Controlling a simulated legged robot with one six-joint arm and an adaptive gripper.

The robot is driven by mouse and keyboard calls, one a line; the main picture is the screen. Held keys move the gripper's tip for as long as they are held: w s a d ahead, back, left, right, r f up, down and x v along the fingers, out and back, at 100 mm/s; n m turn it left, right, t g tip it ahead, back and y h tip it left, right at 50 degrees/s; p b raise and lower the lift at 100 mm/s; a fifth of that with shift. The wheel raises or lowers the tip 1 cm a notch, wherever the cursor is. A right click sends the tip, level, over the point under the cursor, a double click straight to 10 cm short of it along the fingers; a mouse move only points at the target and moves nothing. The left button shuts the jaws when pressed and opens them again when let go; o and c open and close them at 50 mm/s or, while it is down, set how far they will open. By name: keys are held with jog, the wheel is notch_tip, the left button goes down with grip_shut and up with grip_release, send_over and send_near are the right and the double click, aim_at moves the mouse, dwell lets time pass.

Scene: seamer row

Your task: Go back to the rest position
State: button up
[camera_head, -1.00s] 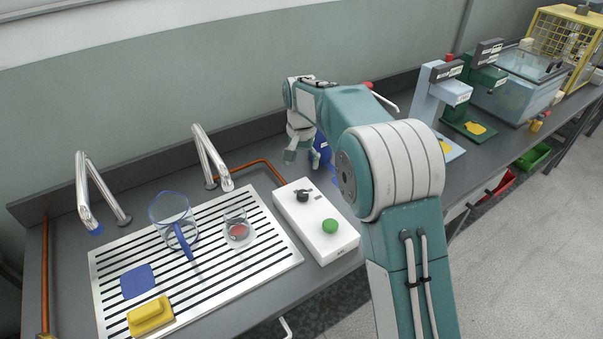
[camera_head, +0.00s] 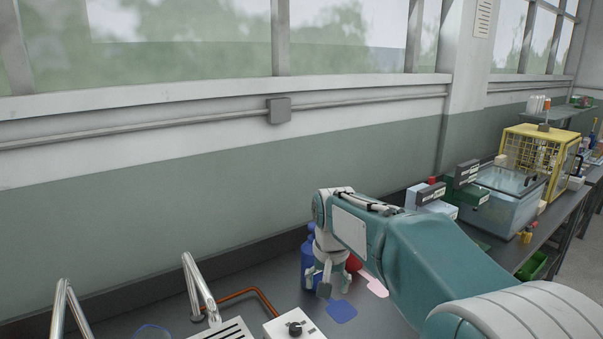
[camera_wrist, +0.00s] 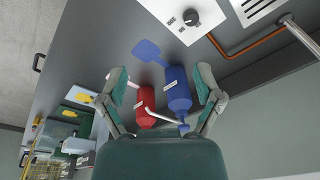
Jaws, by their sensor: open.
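My gripper (camera_head: 326,282) hangs over the bench at the end of my bent arm, near the back wall. In the wrist view my gripper (camera_wrist: 162,90) is open, its two fingers spread wide with nothing held between them. A blue bottle (camera_wrist: 178,88) and a red bottle (camera_wrist: 146,106) lie in the space beyond the fingers in that view. In the head view the blue bottle (camera_head: 307,262) stands just behind the gripper, and the red bottle (camera_head: 354,263) is partly hidden by my arm.
A blue patch (camera_head: 341,311) and a pink patch (camera_head: 376,287) lie on the bench. A clear tank (camera_head: 505,196) and a yellow cage (camera_head: 540,152) stand at the right.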

jog(key=s+d+r+t, duration=0.1)
jog(key=s+d+r, duration=0.15)
jog(key=s, duration=0.35)
jog(key=s+d+r+t, duration=0.1)
jog(key=s+d+r, duration=0.1)
jog(key=s+d, duration=0.3)
jog(key=s+d+f+t, duration=0.1)
jog(key=s, duration=0.6)
jog(key=s+d+f+n+t, duration=0.1)
jog(key=s+f, duration=0.1)
jog(key=s, duration=0.6)
jog(key=shift+d+f+n, duration=0.25)
jog(key=shift+d+n, duration=0.05)
jog(key=shift+d, duration=0.05)
